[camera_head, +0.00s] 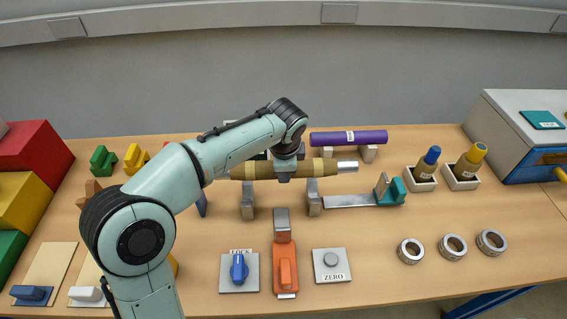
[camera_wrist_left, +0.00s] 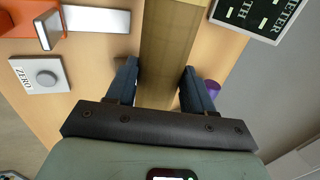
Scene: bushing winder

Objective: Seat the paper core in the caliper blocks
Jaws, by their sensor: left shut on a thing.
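The paper core (camera_head: 308,168) is a tan-brown tube with a silver right end, lying level from left to right. It also shows in the left wrist view (camera_wrist_left: 172,40), running between the fingers. My left gripper (camera_head: 284,176) is shut on its middle from above; the fingers (camera_wrist_left: 160,88) stand on both sides of it. Two grey caliper blocks, one at the left (camera_head: 248,203) and one at the right (camera_head: 314,200), stand beneath the core. I cannot tell whether the core touches them. My right gripper is not in view.
A purple roll (camera_head: 348,138) rests on supports behind. A teal slider (camera_head: 391,191) on a rail is at right. In front are a blue LOCK knob (camera_head: 239,267), an orange lever (camera_head: 286,270) and a ZERO button (camera_head: 332,262). Several metal rings (camera_head: 453,246) lie right.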

